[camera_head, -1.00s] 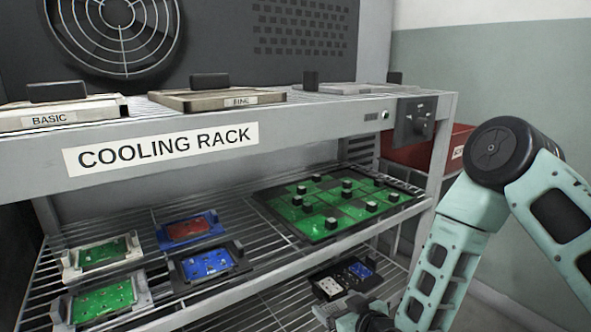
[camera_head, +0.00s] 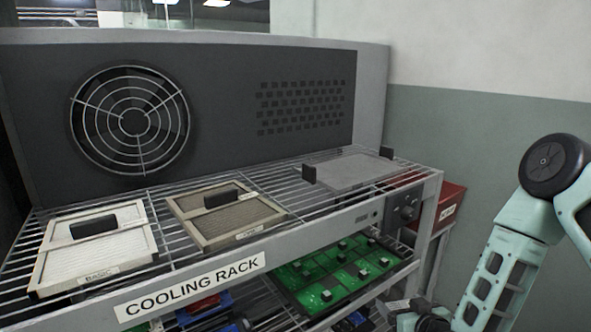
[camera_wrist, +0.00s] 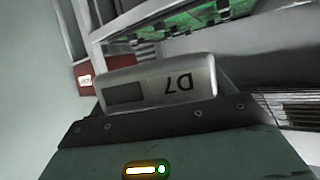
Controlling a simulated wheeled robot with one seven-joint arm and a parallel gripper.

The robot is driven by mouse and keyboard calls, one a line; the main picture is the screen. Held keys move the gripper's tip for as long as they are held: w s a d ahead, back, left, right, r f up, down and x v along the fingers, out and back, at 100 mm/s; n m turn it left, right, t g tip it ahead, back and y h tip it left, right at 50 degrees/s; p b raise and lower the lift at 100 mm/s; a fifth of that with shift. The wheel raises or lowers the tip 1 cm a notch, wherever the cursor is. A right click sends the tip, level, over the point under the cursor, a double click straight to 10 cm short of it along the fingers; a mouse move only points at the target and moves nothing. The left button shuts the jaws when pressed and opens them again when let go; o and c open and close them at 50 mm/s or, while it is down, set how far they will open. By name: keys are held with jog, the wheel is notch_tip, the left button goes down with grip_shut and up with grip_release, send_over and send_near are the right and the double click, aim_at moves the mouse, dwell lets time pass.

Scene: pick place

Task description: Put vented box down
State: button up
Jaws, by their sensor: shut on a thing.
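A small silvery grey box marked D7, upside down in the picture, with a dark rectangle on its face (camera_wrist: 158,84), sits at the front of my gripper (camera_wrist: 160,100) in the wrist view. I take it to be the vented box; I cannot make out vents. My gripper is shut on it; the fingertips are not clear. In the head view my gripper (camera_head: 412,309) is low at the bottom right, beside the rack's front right corner, with only a small grey part of the held thing showing.
The cooling rack (camera_head: 190,289) has a wire top shelf. On it sit a BASIC filter panel (camera_head: 95,260), a second framed panel (camera_head: 222,222) and a flat grey plate (camera_head: 345,175) between dark blocks. A green board (camera_head: 335,272) lies below. A red box (camera_head: 450,208) stands behind the right end.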

jog(key=s+d+r+h+p, duration=0.1)
jog(key=s+d+r+p, duration=0.1)
jog(key=r, duration=0.4)
jog(key=s+d+r+m+p, duration=0.1)
jog(key=s+d+r+p, duration=0.2)
jog(key=r+p, duration=0.4)
jog(key=shift+s+d+m+h, duration=0.2)
jog(key=shift+d+m+h, duration=0.15)
jog(key=shift+d, duration=0.55)
